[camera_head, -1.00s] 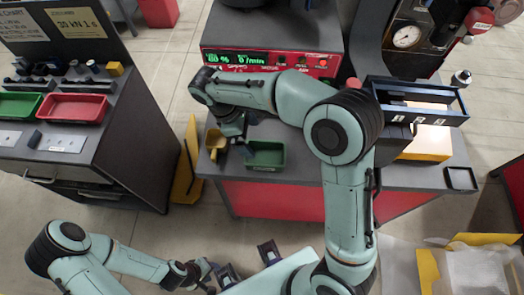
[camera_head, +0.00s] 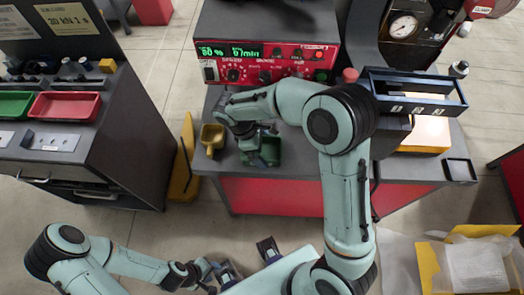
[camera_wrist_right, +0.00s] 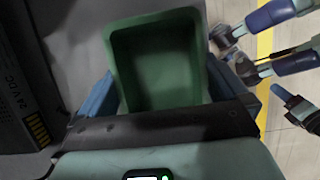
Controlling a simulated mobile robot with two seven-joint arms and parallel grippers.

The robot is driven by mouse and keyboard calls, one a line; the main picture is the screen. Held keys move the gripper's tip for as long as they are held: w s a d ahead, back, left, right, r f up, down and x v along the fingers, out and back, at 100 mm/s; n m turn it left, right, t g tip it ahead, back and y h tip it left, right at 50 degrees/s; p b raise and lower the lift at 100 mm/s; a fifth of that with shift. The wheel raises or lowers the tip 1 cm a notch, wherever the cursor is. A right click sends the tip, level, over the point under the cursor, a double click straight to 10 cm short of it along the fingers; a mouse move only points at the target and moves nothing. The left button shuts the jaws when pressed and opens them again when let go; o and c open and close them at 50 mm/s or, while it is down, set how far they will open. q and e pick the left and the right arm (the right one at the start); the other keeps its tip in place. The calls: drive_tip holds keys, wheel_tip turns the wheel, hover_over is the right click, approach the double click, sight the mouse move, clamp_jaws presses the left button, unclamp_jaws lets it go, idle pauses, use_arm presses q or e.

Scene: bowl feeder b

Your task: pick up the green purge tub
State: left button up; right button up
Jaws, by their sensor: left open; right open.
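The green purge tub (camera_head: 271,151) sits near the front edge of the grey bench, partly hidden by my right gripper in the head view. In the right wrist view the tub (camera_wrist_right: 160,62) looks empty, with its open top towards the camera. My right gripper (camera_head: 257,141) is over the tub, open, with one blue finger on each side of it. I cannot tell whether the fingers touch its walls. My left gripper (camera_head: 246,262) is open and empty, low in front of the bench.
A yellow scoop (camera_head: 212,138) lies just left of the tub. The red-fronted controller (camera_head: 265,66) stands behind it. A side cabinet holds a red tray (camera_head: 66,106).

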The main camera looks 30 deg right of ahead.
drive_tip(key=shift+f, duration=0.2)
idle(0.5)
drive_tip(key=c, duration=0.8)
